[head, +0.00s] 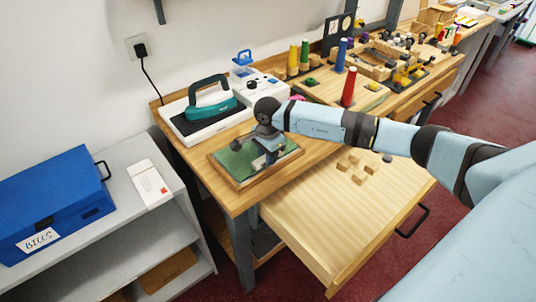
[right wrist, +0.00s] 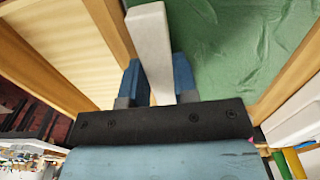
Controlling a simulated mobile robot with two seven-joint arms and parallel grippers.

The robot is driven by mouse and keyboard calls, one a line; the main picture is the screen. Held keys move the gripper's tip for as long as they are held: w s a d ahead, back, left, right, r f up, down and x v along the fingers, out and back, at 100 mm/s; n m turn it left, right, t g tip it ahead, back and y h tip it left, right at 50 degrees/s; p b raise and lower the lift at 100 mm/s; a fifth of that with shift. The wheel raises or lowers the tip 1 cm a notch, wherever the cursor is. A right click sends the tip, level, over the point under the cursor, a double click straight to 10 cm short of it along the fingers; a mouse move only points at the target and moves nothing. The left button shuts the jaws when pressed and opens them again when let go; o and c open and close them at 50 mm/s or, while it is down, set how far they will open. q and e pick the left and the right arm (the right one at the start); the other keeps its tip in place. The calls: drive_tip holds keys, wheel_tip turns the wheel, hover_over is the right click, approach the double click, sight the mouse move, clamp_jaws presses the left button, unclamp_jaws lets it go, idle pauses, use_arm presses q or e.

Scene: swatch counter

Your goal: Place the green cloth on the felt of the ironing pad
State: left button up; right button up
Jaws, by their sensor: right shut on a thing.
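A wrinkled green sheet (head: 238,163), which looks like the green cloth, lies inside a shallow wooden frame on the bench. It also shows in the right wrist view (right wrist: 240,45). My right gripper (head: 272,157) is over the frame's right part. In the right wrist view my blue fingers (right wrist: 158,80) are shut on a pale grey bar (right wrist: 150,42) beside the sheet. Whether the bar touches the sheet, I cannot tell. The ironing pad (head: 178,122) is white with a dark top, behind the frame. A teal iron (head: 208,102) stands on it. My left gripper is not in view.
A drawer (head: 335,215) with several small wooden blocks is pulled out in front. A white device (head: 262,90) and coloured cones (head: 348,88) stand further back. A blue toolbox (head: 50,205) and white box (head: 150,183) sit on the grey shelf at left.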

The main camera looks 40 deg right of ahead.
drive_tip(key=shift+f, duration=0.25)
drive_tip(key=o, duration=1)
drive_tip(key=shift+c, duration=0.2)
